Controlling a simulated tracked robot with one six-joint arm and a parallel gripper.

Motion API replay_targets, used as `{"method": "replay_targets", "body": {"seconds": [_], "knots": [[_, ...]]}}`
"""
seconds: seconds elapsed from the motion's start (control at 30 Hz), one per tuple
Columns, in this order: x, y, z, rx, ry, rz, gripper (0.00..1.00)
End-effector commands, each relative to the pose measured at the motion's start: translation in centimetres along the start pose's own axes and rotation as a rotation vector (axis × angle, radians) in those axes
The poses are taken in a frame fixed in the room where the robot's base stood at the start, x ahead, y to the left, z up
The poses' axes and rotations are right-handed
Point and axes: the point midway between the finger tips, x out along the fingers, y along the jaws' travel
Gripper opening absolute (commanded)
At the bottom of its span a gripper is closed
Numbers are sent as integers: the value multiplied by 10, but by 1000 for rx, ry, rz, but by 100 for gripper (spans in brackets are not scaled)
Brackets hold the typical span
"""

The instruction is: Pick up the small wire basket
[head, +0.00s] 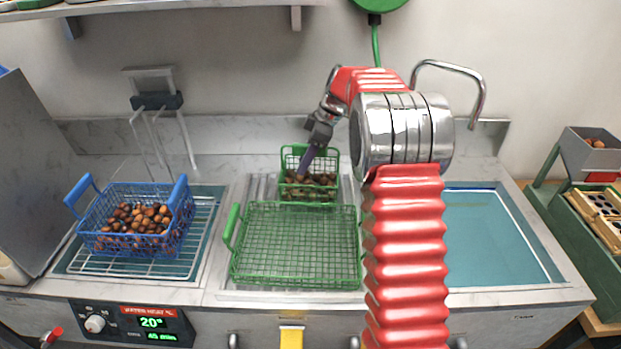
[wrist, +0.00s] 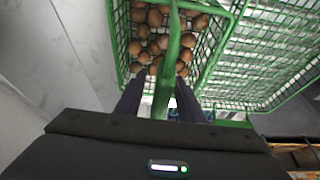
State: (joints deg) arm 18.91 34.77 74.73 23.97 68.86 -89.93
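The small green wire basket (head: 284,160) stands at the back of the middle counter section with brown chestnuts (head: 318,180) in it. In the wrist view the basket's rim (wrist: 216,52) and its green handle (wrist: 173,45) show, with chestnuts (wrist: 140,48) on both sides of the handle. My gripper (head: 304,172) points down at the basket from above. In the wrist view my gripper (wrist: 160,98) is open, with its two dark fingers on either side of the handle. Contact with the handle cannot be told.
A larger empty green wire basket (head: 295,245) lies directly in front. A blue wire basket (head: 130,235) with chestnuts sits on a rack over the left basin. A water basin (head: 490,240) is at the right. A faucet (head: 476,85) rises behind my arm.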

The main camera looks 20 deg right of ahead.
Motion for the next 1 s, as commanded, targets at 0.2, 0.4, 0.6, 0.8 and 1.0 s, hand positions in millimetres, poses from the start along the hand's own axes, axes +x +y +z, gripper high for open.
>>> {"method": "replay_targets", "body": {"seconds": [0.2, 0.4, 0.6, 0.8, 1.0], "knots": [[5, 0, 0, 0, 0, 2, 35], [5, 0, 0, 0, 0, 1, 35], [5, 0, 0, 0, 0, 1, 35], [5, 0, 0, 0, 0, 1, 22], [5, 0, 0, 0, 0, 1, 8]]}}
